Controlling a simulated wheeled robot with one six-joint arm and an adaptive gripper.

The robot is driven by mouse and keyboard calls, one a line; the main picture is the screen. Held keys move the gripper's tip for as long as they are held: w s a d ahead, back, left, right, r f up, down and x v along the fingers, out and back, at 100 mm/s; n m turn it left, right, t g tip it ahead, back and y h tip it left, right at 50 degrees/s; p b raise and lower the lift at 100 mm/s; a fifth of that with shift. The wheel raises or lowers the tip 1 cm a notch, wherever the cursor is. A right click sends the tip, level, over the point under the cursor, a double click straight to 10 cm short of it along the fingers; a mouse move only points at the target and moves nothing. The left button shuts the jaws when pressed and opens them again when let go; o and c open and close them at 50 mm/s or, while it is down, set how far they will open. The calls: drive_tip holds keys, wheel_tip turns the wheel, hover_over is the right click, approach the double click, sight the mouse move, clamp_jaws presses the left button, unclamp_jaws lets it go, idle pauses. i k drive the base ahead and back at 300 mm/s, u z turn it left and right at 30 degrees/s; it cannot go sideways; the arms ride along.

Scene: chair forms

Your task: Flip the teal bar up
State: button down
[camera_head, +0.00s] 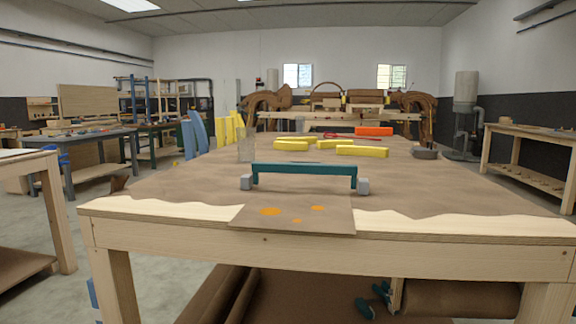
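The teal bar (304,169) stands near the front of the wooden workbench (420,229), a little left of its middle. It spans between a grey block (246,182) at its left end and a grey block (362,186) at its right end. Its long top runs level, raised above the bench's brown covering, with a gap under it. My gripper is not in view.
Yellow blocks (362,151) lie behind the bar, with an orange block (374,131) farther back. A clear glass (246,148) stands behind the bar's left end. A paint-spotted brown sheet (330,216) hangs over the front edge. Bench space right of the bar is clear.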

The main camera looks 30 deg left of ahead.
sight(293, 167)
drive_tip(key=k, duration=0.3)
drive_tip(key=u, duration=0.8)
